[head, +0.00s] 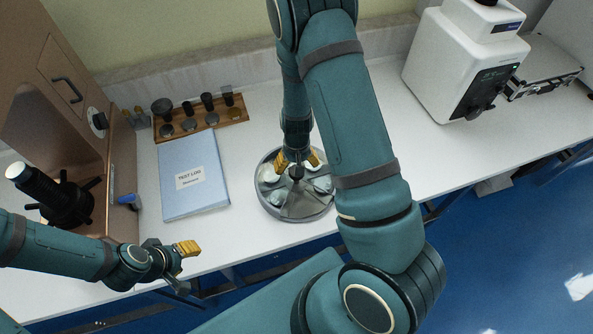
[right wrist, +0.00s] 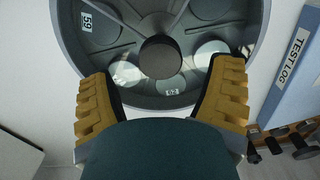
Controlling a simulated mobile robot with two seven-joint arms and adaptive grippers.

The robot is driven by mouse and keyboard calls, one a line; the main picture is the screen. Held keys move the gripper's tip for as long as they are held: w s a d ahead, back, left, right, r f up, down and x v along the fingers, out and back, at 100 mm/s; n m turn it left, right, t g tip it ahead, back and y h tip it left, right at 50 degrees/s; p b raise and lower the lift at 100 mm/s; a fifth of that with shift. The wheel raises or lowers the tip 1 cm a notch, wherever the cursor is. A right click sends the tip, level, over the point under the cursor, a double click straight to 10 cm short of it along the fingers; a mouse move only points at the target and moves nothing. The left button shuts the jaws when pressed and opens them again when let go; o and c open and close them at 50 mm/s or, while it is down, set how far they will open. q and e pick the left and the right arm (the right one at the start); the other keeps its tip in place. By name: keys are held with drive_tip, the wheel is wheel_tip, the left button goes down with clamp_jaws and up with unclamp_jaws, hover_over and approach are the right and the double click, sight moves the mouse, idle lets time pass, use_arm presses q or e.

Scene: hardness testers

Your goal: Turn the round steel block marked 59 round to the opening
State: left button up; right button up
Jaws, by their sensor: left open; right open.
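A round grey turntable (head: 290,211) with a raised rim stands on the white bench in the head view. Its rim (right wrist: 262,40) fills the top of the right wrist view. The label 59 (right wrist: 87,22) is at upper left there; its dark round block (right wrist: 104,33) shows beside it. Lighter blocks (right wrist: 210,50) sit in other compartments. I cannot make out the opening. A dark round knob (right wrist: 161,57) stands at the centre. My right gripper (right wrist: 163,85) is open, its yellow fingers either side of the knob's near side, apart from it. My left gripper (head: 186,262) is open and empty at the bench's front edge.
A blue test log binder (head: 193,205) lies left of the turntable. A wooden rack (head: 215,122) with dark pieces stands behind it. A white tester (head: 455,70) is at back right, a brown tester (head: 85,70) at left.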

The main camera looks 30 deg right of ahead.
use_arm(q)
drive_tip(key=shift+f, duration=0.2)
use_arm(e)
drive_tip(key=shift+f, duration=1.6)
drive_tip(key=c, duration=1.3)
drive_tip(key=shift+c, duration=0.2)
use_arm(q)
drive_tip(key=shift+w+d, duration=0.1)
drive_tip(key=shift+d, duration=0.1)
use_arm(e)
drive_tip(key=shift+a, duration=0.1)
